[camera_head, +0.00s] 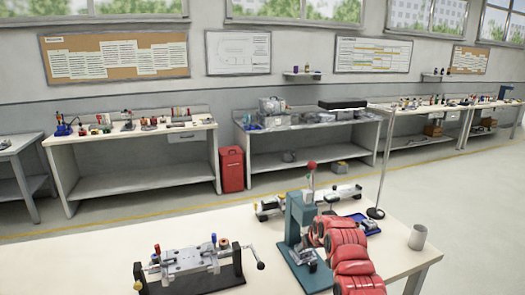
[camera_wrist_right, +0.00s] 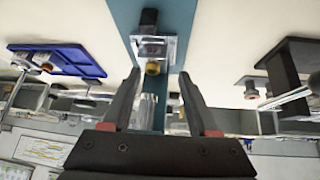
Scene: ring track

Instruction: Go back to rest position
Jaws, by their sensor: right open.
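My right arm is the red one in the head view, reaching over the table (camera_head: 405,252) beside a teal press (camera_head: 297,222) with a red knob. In the right wrist view my right gripper (camera_wrist_right: 160,75) is open, its two dark fingers apart. I see nothing held between them. The teal press (camera_wrist_right: 188,22) lies beyond the fingertips, with a metal block (camera_wrist_right: 155,46) and a brass-coloured round part on it. The gripper's fingers cannot be made out in the head view. My left gripper is not in view.
A metal fixture with a crank (camera_head: 188,262) stands at the front left of the table. A grey cup (camera_head: 418,237) stands near the right edge. A blue tray (camera_wrist_right: 72,58) shows in the right wrist view. Workbenches line the back wall, with a red bin (camera_head: 232,170) between two.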

